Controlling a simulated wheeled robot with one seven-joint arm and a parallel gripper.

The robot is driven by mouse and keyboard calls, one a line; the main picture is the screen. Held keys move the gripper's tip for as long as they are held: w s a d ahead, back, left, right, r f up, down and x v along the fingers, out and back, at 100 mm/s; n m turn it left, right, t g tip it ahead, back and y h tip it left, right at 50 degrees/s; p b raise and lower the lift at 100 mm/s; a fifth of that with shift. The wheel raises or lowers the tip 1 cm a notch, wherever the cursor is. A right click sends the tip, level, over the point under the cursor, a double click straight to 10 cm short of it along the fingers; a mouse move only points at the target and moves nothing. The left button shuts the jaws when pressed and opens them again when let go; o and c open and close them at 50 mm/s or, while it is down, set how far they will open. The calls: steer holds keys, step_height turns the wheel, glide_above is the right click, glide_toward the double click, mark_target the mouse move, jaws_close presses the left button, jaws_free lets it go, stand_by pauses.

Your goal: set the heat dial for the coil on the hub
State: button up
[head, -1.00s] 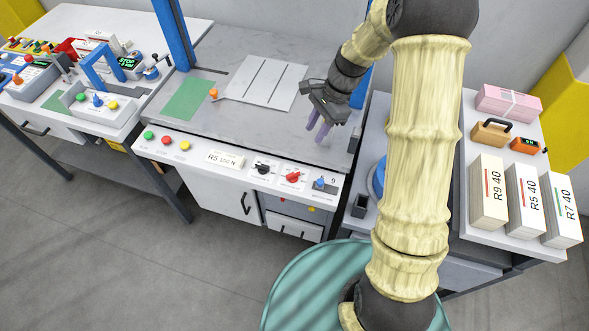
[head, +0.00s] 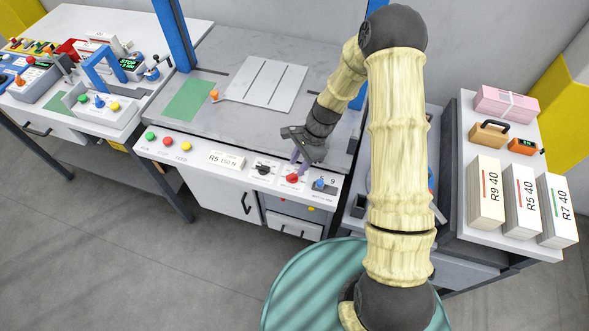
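A row of three dials runs along the front panel of the middle bench: a black dial (head: 263,171), a red dial (head: 292,178) and a blue dial (head: 319,183). Their printed labels are too small to read, so I cannot tell which one is the heat dial. My gripper (head: 299,165) points down at the panel, just above and behind the red dial. Its purple fingers overlap in this view, and I cannot tell whether they touch the dial or how wide they stand. I cannot identify the coil or the hub.
Green, red and yellow buttons (head: 167,142) and an "R5 150 N" plate (head: 226,160) are left of the dials. A slotted grey plate (head: 262,82) lies behind them. Blocks marked R9, R5 and R7 (head: 523,199) stand on the right bench. A blue post (head: 174,35) rises at the left.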

mark_target(293, 174)
steer(key=shift+x, duration=2)
jaws_close()
